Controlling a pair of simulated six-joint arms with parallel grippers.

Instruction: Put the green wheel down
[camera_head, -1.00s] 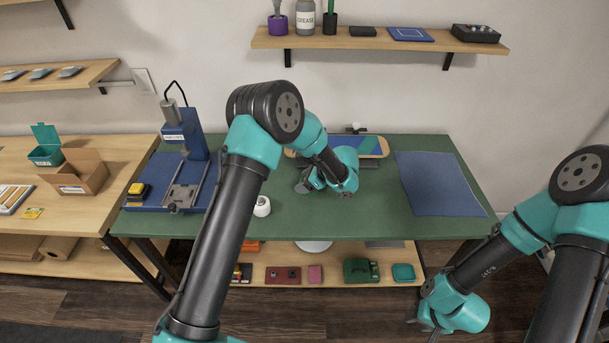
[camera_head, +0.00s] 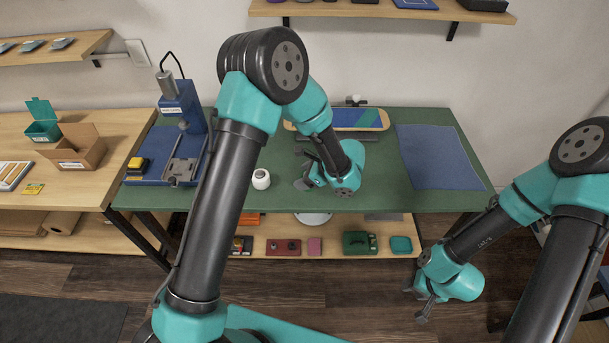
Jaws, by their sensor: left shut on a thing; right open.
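My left gripper (camera_head: 307,182) is over the middle of the green workbench (camera_head: 400,200), low and close to its top. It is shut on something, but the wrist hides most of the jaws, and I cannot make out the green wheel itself. A white wheel (camera_head: 261,179) sits on the bench to the left of this gripper. The skateboard deck (camera_head: 372,119), blue and green with wooden ends, lies behind the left gripper, with a truck (camera_head: 355,101) at its far edge. My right gripper (camera_head: 417,303) is open and empty, low in front of the bench.
A blue mat (camera_head: 440,160) lies empty at the right. Bench space between the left gripper and the mat is clear. A lower shelf (camera_head: 330,249) holds several small items.

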